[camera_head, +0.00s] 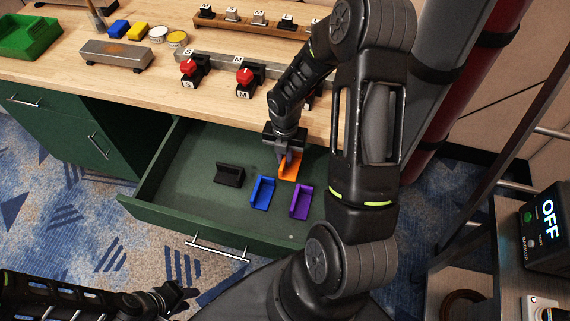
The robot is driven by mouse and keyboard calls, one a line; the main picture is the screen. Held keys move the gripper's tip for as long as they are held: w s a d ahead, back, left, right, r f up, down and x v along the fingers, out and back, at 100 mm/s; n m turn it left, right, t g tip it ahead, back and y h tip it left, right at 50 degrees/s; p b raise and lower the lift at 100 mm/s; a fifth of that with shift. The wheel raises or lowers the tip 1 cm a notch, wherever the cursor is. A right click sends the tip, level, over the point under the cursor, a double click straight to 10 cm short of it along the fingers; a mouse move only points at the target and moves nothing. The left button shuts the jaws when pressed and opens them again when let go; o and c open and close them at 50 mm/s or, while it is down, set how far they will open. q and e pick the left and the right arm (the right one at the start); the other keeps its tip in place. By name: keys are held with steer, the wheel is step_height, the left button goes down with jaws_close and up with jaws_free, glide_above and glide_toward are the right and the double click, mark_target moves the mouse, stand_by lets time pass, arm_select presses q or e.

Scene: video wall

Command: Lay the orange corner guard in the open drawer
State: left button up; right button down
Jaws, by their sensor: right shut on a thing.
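The orange corner guard (291,168) is in my right gripper (284,158), inside the outline of the open drawer (190,165). I cannot tell whether the guard touches the drawer floor. My right gripper is shut on it, and the fingers hide part of it.
The wooden worktop (140,85) above the drawer bears a green tray (28,38), a grey metal block (117,53), and red-topped clamps (190,70). The drawer's left part is bare. A box with an OFF display (546,225) stands at the right.

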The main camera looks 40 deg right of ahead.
steer(key=shift+f, duration=2.1)
steer(key=shift+f, duration=0.15)
steer(key=c, duration=1.5)
jaws_free()
step_height(320, 180, up, 12)
steer(key=shift+r, duration=0.15)
